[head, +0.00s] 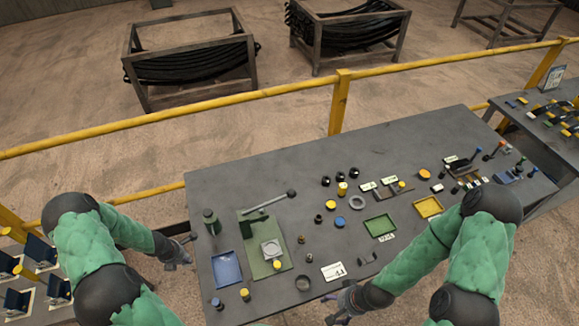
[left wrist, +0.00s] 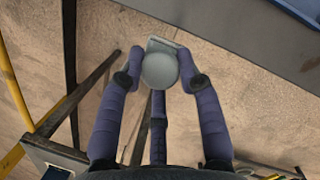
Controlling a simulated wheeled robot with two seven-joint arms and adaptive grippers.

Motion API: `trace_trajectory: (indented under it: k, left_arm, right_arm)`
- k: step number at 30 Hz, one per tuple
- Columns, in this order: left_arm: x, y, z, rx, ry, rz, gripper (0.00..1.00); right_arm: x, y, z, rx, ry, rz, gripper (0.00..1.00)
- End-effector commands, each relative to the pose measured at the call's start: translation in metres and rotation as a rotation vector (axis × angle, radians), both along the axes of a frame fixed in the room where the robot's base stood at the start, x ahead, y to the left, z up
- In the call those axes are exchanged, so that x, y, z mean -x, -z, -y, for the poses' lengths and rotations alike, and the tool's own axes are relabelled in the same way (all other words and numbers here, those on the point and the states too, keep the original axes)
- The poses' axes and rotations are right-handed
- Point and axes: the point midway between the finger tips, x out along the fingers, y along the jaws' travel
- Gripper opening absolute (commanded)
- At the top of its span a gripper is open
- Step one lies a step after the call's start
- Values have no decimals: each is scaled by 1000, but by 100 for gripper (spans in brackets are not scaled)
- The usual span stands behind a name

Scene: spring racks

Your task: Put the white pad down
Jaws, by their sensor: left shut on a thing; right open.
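My left gripper (left wrist: 160,75) is shut on the white pad (left wrist: 159,71), a pale round piece between its fingers. A flat grey edge shows just behind the pad. In the head view my left gripper (head: 180,251) is beside the table's left edge, and I cannot make out the pad there. My right gripper (head: 345,302) is open at the table's front edge, partly hidden by its own arm.
The grey table (head: 330,150) holds a green-based lever press (head: 250,232), a blue tray (head: 227,269), a green tray (head: 380,226), a yellow tray (head: 428,208), a white card (head: 333,271) and several small caps. A yellow railing (head: 240,100) runs behind. The table's back strip is clear.

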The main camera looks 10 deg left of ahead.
Motion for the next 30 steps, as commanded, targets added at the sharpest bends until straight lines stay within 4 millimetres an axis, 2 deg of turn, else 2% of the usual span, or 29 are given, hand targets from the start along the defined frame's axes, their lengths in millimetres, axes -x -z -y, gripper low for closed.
trace_trajectory:
  k: [1, 6, 15, 22, 30]
  left_arm:
    - [-1, 4, -11, 15, -56, 15, 0]
    - [-4, 7, -35, 54, -194, 60, 0]
    - [-7, 8, -63, 86, -339, 110, 0]
    - [-11, 9, -59, 88, -345, 113, 0]
    - [-28, 12, -29, 87, -342, 114, 0]
  right_arm:
    - [0, 4, 0, 0, 0, 0, 79]
    - [0, 8, 0, 0, 0, 0, 79]
    - [0, 13, 0, 0, 0, 1, 79]
    - [0, 21, 0, 0, 0, 1, 79]
    - [0, 57, 0, 0, 0, 0, 79]
